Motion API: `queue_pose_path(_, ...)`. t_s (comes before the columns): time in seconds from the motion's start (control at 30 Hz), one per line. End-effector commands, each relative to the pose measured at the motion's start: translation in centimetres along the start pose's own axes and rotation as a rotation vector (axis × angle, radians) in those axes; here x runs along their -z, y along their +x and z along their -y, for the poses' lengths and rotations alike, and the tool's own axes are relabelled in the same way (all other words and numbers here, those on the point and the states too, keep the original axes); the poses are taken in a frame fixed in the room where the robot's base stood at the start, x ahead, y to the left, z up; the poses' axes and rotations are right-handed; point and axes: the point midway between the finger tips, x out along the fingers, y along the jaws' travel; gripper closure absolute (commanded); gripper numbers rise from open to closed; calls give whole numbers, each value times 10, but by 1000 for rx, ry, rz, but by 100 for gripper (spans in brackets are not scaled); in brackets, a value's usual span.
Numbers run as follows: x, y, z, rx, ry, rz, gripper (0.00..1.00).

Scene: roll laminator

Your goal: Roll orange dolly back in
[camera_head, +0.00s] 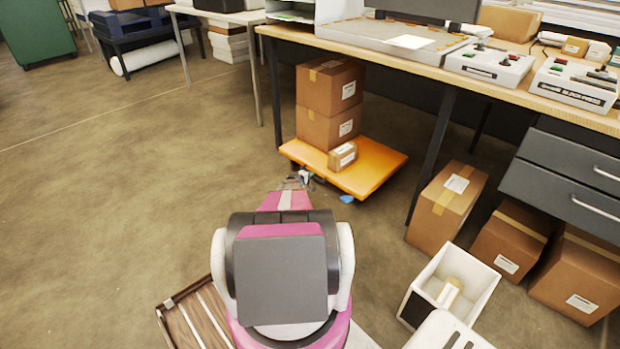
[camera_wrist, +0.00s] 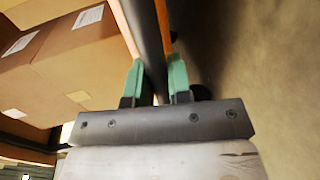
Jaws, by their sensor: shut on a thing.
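The orange dolly (camera_head: 378,163) stands on the floor, its rear part under the wooden-topped table (camera_head: 400,60) and its front part out in the open. It bears two stacked cardboard boxes (camera_head: 328,128) and a small box (camera_head: 342,156). My gripper (camera_head: 303,178) is low at the dolly's near left edge. In the wrist view, my gripper's green fingers (camera_wrist: 157,80) are on either side of the dolly's dark rim (camera_wrist: 142,38) and shut on it. The boxes (camera_wrist: 75,50) show to the left there. The dolly's wheels are mostly hidden.
Table legs (camera_head: 432,150) stand beside the dolly on the right and behind it on the left. Cardboard boxes (camera_head: 446,205) and a white bin (camera_head: 450,285) stand at the right. A slatted wooden piece (camera_head: 195,315) lies beside my base. The floor to the left is clear.

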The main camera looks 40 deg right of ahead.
Motion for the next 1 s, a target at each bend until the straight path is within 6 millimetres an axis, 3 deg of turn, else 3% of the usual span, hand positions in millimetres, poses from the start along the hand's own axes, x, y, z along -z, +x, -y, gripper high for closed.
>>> queue_pose_path(0.17,1,0,0,1,0,-3,100)
queue_pose_path(0.2,1,0,0,1,0,-3,75)
queue_pose_path(0.27,1,0,0,1,0,-3,57)
queue_pose_path(0.67,0,-4,0,0,-1,-2,57)
queue_pose_path(0.87,-1,-26,-1,0,-1,-2,57)
queue_pose_path(1.0,-1,-51,-1,0,-1,-3,57)
